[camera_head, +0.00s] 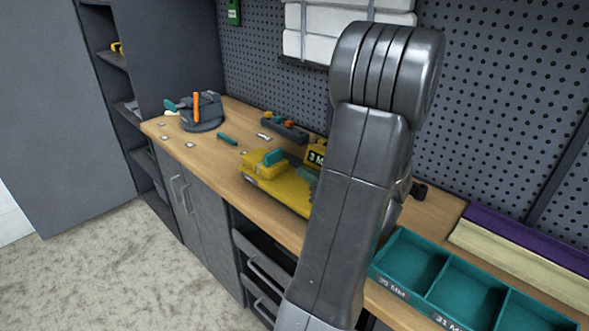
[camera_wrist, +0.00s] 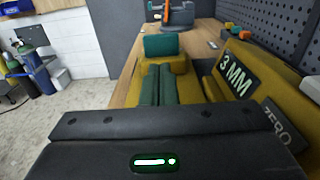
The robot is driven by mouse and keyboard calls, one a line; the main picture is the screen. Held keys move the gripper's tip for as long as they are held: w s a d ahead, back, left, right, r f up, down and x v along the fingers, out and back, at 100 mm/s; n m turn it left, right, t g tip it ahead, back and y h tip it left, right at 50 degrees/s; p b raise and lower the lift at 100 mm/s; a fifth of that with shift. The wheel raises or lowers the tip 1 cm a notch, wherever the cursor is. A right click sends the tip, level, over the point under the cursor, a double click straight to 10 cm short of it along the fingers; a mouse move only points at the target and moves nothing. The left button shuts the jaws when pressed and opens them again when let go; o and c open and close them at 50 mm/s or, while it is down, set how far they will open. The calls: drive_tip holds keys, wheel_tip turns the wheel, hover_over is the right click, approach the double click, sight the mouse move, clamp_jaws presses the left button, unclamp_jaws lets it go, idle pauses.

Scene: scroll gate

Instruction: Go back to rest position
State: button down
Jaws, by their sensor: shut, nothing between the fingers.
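My gripper (camera_wrist: 157,72) shows in the wrist view as two green fingers side by side, shut and empty. It is over the yellow device (camera_wrist: 184,80) on the bench, with a teal block (camera_wrist: 161,45) just beyond the fingertips. I cannot tell whether the fingers touch the device. In the head view the yellow device (camera_head: 283,189) sits mid-bench with the teal block (camera_head: 273,157) on top. A "3 MM" sign (camera_wrist: 236,76) and a "ZERO" sign (camera_wrist: 283,124) stand to the right in the wrist view. My arm hides the gripper in the head view.
The wooden bench (camera_head: 222,152) runs along a pegboard wall (camera_head: 270,60). Teal bins (camera_head: 411,258) stand at the front right. A round dark holder with an orange tool (camera_head: 196,107) stands at the far end. Open floor (camera_head: 130,265) lies left of the bench.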

sight(275, 156)
drive_tip(key=v, duration=0.5)
idle(0.3)
drive_tip(key=x, duration=1.3)
drive_tip(key=shift+w+a+p, duration=0.25)
drive_tip(key=shift+a+p, duration=0.05)
drive_tip(key=shift+p, duration=0.1)
